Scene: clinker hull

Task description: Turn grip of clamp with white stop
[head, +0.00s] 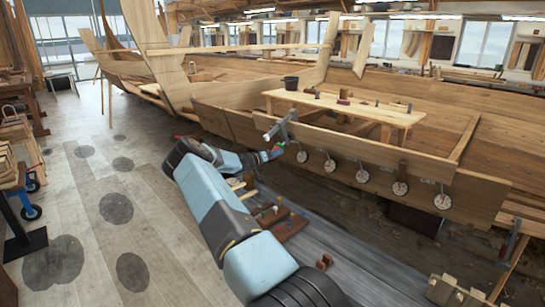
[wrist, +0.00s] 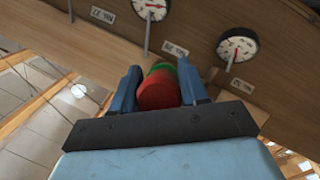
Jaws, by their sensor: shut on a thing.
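My gripper (head: 268,156) is at the hull's side, below a grey clamp (head: 283,125) that sits over the plank's upper edge. In the wrist view my gripper (wrist: 160,92) has its two blue fingers on either side of a round red grip (wrist: 157,92) with a green part behind it, and is shut on it. The red and green also show at my fingertips in the head view. I cannot make out a white stop on this clamp; the fingers and the grip hide what lies behind.
Several round dials (head: 362,176) hang along the hull plank (head: 330,143), with small labels; one dial (wrist: 237,46) is close right of my gripper. A wooden bench (head: 345,108) stands inside the hull. A board with coloured pieces (head: 290,228) lies below my arm.

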